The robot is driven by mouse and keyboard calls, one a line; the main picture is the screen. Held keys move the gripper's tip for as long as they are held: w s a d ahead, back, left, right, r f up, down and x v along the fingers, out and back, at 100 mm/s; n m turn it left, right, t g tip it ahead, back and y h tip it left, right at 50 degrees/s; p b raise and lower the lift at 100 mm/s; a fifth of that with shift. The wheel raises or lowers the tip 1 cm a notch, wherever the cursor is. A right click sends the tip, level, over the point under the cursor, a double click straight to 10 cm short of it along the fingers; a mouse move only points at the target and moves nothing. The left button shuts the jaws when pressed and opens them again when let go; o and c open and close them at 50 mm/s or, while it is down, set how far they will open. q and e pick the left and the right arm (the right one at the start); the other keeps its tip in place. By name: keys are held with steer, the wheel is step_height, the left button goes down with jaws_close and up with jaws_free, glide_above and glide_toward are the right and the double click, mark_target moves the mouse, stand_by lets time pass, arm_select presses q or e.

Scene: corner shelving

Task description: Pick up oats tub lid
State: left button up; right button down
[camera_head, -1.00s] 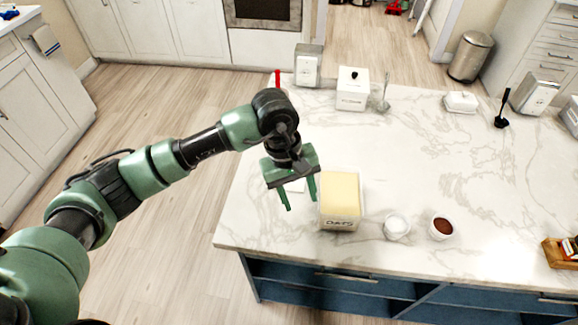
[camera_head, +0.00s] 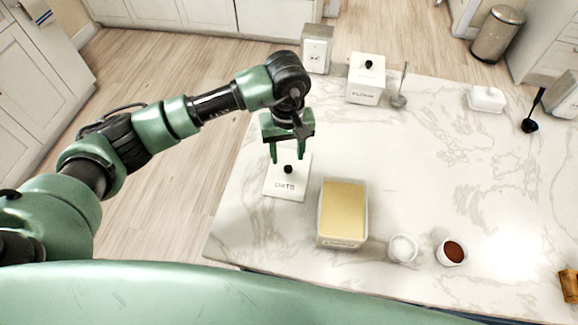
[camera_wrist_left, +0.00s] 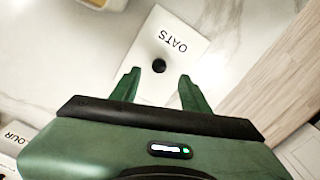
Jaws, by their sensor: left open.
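The oats tub lid (camera_head: 283,187) is a flat white square with a black knob. It lies on the marble counter left of the open oats tub (camera_head: 343,212), which holds yellow contents. My left gripper (camera_head: 288,159) is open and empty, with its green fingers pointing down near the knob. In the left wrist view the lid (camera_wrist_left: 172,42) with its OATS print lies beyond the fingertips (camera_wrist_left: 160,74), and the knob shows between and past them. Contact between fingers and knob does not show. My right gripper is not in view.
A white flour canister (camera_head: 365,82) and a metal-sided canister (camera_head: 317,50) stand at the back. A bowl of white powder (camera_head: 402,248) and a bowl of brown powder (camera_head: 452,252) sit right of the tub. The counter's right middle is mostly clear.

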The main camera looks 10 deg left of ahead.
mark_target(288, 167)
arm_select(q)
steer(key=shift+s+d+f+p, duration=0.15)
steer(key=shift+f+p, duration=0.2)
steer(key=shift+f, duration=0.2)
steer(key=shift+s+a+f+p, duration=0.1)
steer(key=shift+s+f+p, duration=0.05)
steer(key=shift+f+p, duration=0.3)
steer(key=f, duration=0.2)
steer(key=shift+w+f, duration=0.2)
steer(key=shift+f, duration=0.35)
jaws_close()
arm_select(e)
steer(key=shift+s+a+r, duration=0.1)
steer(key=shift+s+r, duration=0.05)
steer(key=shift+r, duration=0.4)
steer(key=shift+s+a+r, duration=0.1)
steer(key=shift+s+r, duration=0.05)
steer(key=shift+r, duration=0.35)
